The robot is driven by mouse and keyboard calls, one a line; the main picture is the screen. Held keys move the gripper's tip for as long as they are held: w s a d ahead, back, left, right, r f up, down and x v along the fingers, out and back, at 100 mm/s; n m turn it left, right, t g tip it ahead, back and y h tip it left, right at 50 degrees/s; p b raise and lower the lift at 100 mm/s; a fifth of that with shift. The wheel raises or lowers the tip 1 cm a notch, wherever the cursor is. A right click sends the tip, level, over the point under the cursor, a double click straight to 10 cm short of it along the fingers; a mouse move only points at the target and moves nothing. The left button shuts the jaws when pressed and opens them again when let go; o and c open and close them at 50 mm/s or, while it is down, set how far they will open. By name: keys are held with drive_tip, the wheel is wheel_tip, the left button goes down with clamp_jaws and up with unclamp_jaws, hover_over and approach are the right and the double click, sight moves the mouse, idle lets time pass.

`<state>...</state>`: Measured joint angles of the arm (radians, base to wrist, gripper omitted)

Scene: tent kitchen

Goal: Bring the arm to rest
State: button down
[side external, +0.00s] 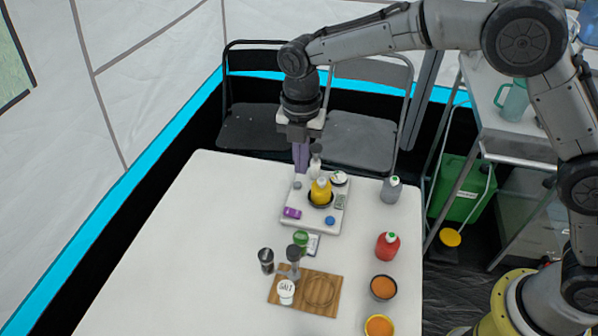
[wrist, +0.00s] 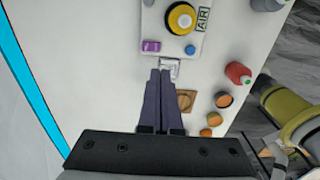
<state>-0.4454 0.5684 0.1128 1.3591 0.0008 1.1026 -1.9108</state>
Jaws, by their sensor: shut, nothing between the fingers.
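My gripper (side external: 301,160) is shut and empty, pointing down above the far end of the white table, behind the white tray (side external: 325,222). In the wrist view, the closed purple fingers (wrist: 161,80) show in the middle. My arm reaches in from the right, with its base at the lower right. I cannot tell the exact gap between the fingertips and the things near the tray's far edge.
The table's left side (side external: 180,250) is clear.

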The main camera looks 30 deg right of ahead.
drive_tip(key=shift+d+r, duration=0.1)
drive_tip(key=shift+r, duration=0.05)
idle(0.3)
drive_tip(key=d+r+m+t, duration=0.1)
drive_tip(key=d+r+t, duration=0.1)
drive_tip(key=d+r, duration=0.65)
drive_tip(key=s+d+r+m+t, duration=0.2)
drive_tip(key=s+d+r+m, duration=0.45)
drive_tip(key=s+r, duration=0.4)
drive_tip(key=s+d+m+t, duration=0.1)
drive_tip(key=s+d+m, duration=0.25)
drive_tip(key=s, duration=0.25)
drive_tip(key=s+d+m+t, duration=0.1)
drive_tip(key=s+d+m, duration=0.1)
drive_tip(key=s+m, duration=0.4)
drive_tip(key=s+d+f+m, duration=0.1)
drive_tip(key=s+f+m, duration=0.6)
drive_tip(key=m, duration=0.3)
drive_tip(key=shift+d+f, duration=0.15)
drive_tip(key=shift+f, duration=0.15)
